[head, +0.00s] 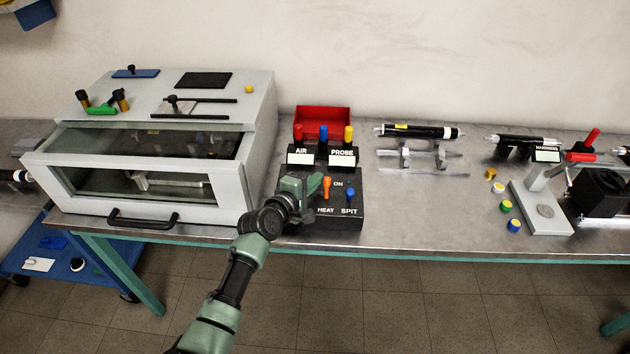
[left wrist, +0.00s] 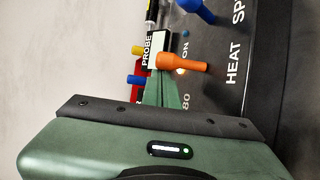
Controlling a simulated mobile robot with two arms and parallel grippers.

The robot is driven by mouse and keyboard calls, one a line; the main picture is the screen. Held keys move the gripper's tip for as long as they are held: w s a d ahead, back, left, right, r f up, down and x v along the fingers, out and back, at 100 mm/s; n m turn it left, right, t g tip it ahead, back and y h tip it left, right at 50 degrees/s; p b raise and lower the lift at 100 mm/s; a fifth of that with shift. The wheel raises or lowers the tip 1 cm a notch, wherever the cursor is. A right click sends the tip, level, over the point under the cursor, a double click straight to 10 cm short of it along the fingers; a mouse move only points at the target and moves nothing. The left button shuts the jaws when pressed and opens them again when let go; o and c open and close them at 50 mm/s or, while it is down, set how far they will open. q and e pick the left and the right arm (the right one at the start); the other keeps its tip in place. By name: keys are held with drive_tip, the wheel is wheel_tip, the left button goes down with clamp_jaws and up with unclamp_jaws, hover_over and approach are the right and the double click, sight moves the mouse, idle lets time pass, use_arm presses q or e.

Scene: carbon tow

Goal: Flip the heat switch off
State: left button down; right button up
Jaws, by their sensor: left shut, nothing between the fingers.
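The orange heat switch (head: 327,186) stands on a black control box (head: 335,232) above the white word HEAT. Its tip is level with the ON label in the head view; its exact tilt is hard to judge. The orange switch also shows large in the left wrist view (left wrist: 184,65). My left gripper (head: 312,187) is shut and empty, just left of the orange switch. In the left wrist view its green fingertips (left wrist: 163,88) are close beside the switch; whether they touch it I cannot tell. My right gripper is out of view.
A blue switch (head: 350,194) marked SPIT stands just right of the orange one. Behind are the AIR and PROBE labels with red, blue and yellow-topped tools and a red bin (head: 322,115). A grey glass-fronted cabinet (head: 262,140) stands left. Free table (head: 420,215) lies right.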

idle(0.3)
use_arm(q)
drive_tip(key=shift+s+f+b, duration=0.15)
drive_tip(key=shift+b, duration=0.35)
drive_tip(key=shift+t, duration=0.3)
